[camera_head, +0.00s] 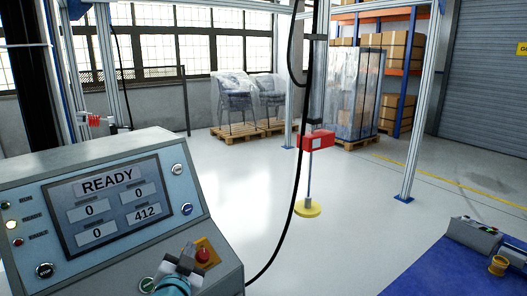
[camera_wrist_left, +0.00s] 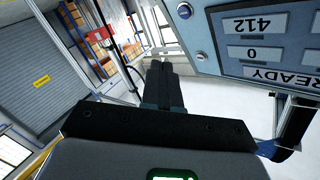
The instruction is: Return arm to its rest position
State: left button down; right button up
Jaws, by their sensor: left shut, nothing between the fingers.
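My left gripper (camera_head: 187,252) shows at the bottom of the head view, in front of the lower right part of a grey control console (camera_head: 225,225). In the left wrist view its dark fingers (camera_wrist_left: 164,72) are together with nothing between them. The console's screen (camera_head: 106,208) reads READY, with three zeros and 412. It shows upside down in the wrist view (camera_wrist_left: 265,45). A red mushroom button on a yellow base (camera_head: 203,255) sits just right of the gripper. A green button (camera_head: 147,285) is to its left. My right gripper is not in view.
A black cable hangs in front of a post with a red box (camera_head: 317,141) and a yellow round base (camera_head: 308,208). Wrapped chairs (camera_head: 236,97) and boxes on pallets stand behind. A blue-topped table (camera_head: 430,272) is at lower right. The pale floor between is mostly clear.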

pick_arm(q)
jog(key=s+f+g+h+p, duration=0.1)
jog(key=s+f+g, duration=0.35)
jog(key=f, duration=0.75)
jog(key=s+f+g+p, duration=0.1)
jog(key=s+f+g, duration=0.3)
jog(key=f, duration=0.9)
jog(key=s+d+f+n+g+h, duration=0.1)
jog(key=s+d+f+n+g, duration=0.1)
jog(key=s, duration=0.6)
jog(key=s+d+f+n+g+h, duration=0.1)
jog(key=s+d+f+n+g, duration=0.1)
jog(key=s+f, duration=0.3)
jog(key=s+d+f+n+g+h, duration=0.1)
jog(key=s+d+f+n+g, duration=0.1)
jog(key=s, duration=1)
jog(key=shift+s+f+n+g+p, duration=0.35)
jog(key=shift+f+n+g, duration=0.4)
jog(key=shift+g, duration=0.4)
